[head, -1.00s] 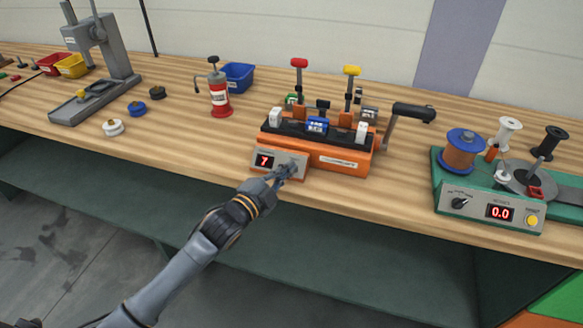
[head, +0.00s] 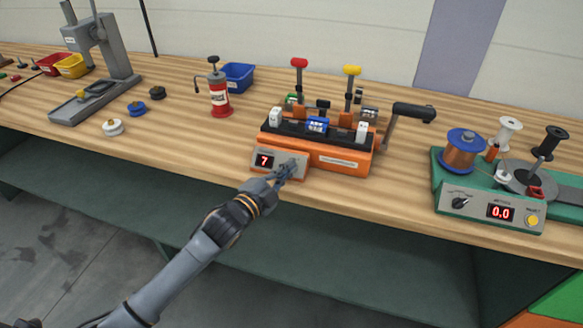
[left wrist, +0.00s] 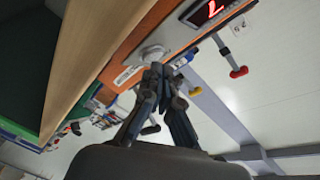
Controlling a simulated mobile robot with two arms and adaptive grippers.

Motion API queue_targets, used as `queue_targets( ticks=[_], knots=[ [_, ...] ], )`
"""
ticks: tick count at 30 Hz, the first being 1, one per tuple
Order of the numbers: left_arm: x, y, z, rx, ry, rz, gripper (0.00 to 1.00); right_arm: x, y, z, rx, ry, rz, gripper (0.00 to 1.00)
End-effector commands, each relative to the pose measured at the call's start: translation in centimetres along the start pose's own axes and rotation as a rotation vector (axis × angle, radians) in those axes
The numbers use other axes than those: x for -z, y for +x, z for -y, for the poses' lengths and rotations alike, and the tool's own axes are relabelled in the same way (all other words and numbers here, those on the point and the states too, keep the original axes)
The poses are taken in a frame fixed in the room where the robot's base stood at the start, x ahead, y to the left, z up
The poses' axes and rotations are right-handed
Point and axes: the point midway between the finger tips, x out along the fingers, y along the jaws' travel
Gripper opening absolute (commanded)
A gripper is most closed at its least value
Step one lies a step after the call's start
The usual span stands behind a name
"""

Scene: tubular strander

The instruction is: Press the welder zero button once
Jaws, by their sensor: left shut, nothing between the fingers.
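The orange welder (head: 330,158) stands on the wooden bench. Its grey front panel (head: 257,172) has a red display (head: 264,161) reading 7. My left gripper (head: 288,170) is shut and empty, with its fingertips at the right part of this panel, to the right of the display. In the left wrist view the shut fingertips (left wrist: 158,72) are close to a round pale button (left wrist: 150,54) beside the display (left wrist: 205,12). I cannot tell whether they touch it. The gripper hides the button in the head view. My right gripper is not in view.
A crank handle (head: 410,112) sticks out at the welder's right, and levers with red (head: 299,62) and yellow (head: 352,70) knobs rise behind. A red pump bottle (head: 220,100) stands left. A green winding device (head: 450,175) stands right. The bench's front edge runs below the gripper.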

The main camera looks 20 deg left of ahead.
Motion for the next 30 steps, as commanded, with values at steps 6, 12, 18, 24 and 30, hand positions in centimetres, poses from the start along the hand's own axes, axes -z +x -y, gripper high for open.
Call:
queue_targets(
  ticks=[6, 12, 18, 24, 30],
  knots=[
    [-0.11, 0.19, -0.14, 0.000, 0.000, 0.000, 0.00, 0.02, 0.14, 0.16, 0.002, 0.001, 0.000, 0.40],
    [-0.22, 0.35, -0.26, 0.000, 0.000, -0.001, 0.00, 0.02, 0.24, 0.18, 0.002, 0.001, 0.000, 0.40],
    [-0.35, 0.52, -0.40, 0.000, 0.000, -0.001, 0.00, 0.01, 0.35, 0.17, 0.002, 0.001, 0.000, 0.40],
    [-0.42, 0.57, -0.45, -0.001, 0.000, 0.000, 0.00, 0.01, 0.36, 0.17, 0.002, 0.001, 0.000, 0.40],
    [-0.38, 0.52, -0.38, -0.001, 0.000, 0.001, 0.00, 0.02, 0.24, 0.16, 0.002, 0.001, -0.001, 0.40]
  ],
)
